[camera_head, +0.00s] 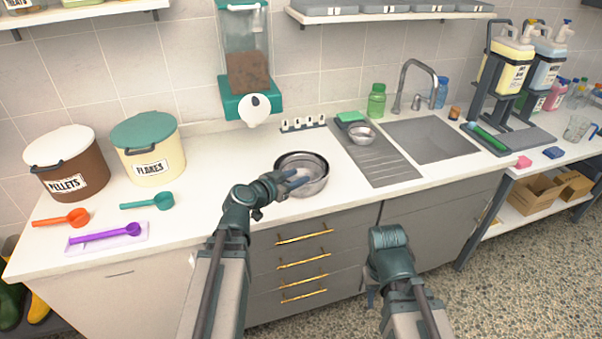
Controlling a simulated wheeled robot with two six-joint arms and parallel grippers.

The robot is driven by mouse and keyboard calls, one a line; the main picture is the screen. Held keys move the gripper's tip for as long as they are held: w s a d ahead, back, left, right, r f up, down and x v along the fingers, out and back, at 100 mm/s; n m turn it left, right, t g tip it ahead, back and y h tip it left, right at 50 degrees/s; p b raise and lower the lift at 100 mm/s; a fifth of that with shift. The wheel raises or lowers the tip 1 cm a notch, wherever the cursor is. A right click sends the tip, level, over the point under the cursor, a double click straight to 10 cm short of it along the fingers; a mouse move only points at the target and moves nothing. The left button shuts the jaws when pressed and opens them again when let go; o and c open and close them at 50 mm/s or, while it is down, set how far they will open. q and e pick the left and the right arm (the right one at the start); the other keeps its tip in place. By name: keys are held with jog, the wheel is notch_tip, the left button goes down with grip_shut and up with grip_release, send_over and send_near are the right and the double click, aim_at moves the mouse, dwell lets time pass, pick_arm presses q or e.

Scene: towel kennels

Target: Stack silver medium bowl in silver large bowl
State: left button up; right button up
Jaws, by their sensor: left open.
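A large silver bowl (318,185) stands upright on the white counter, left of the sink. A lighter round shape shows inside it; I cannot tell whether this is a second bowl or its own inner wall. A smaller silver bowl (362,136) stands on the grey draining board. My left gripper (298,181) is open at the large bowl's left front, its fingers over the rim and partly hiding the bowl. I cannot tell whether they touch it. My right gripper (371,298) hangs low in front of the drawers, away from both bowls, its fingers mostly hidden.
A green and clear dispenser (246,70) hangs behind the large bowl. A green sponge (349,117), green bottle (376,101) and tap (413,85) stand near the small bowl. Tubs (148,150) and scoops (152,201) are at left. Counter between scoops and bowl is clear.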

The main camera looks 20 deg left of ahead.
pick_arm(q)
jog(key=s+d+f+m+g, duration=0.1)
jog(key=s+d+f+g, duration=0.35)
jog(key=d, duration=0.35)
jog(key=s+d+f+m+g, duration=0.1)
jog(key=s+d+f+g, duration=0.3)
jog(key=s+d+f, duration=0.3)
jog(key=s+f+n+g+y, duration=0.3)
jog(key=s+g+y, duration=0.2)
jog(key=s, duration=0.5)
jog(key=shift+s+d+f+y, duration=0.15)
jog(key=shift+d+f+y, duration=0.2)
jog(key=shift+y, duration=0.35)
jog(key=shift+r+g, duration=0.1)
jog(key=shift+g, duration=0.15)
jog(key=shift+r+p, duration=0.85)
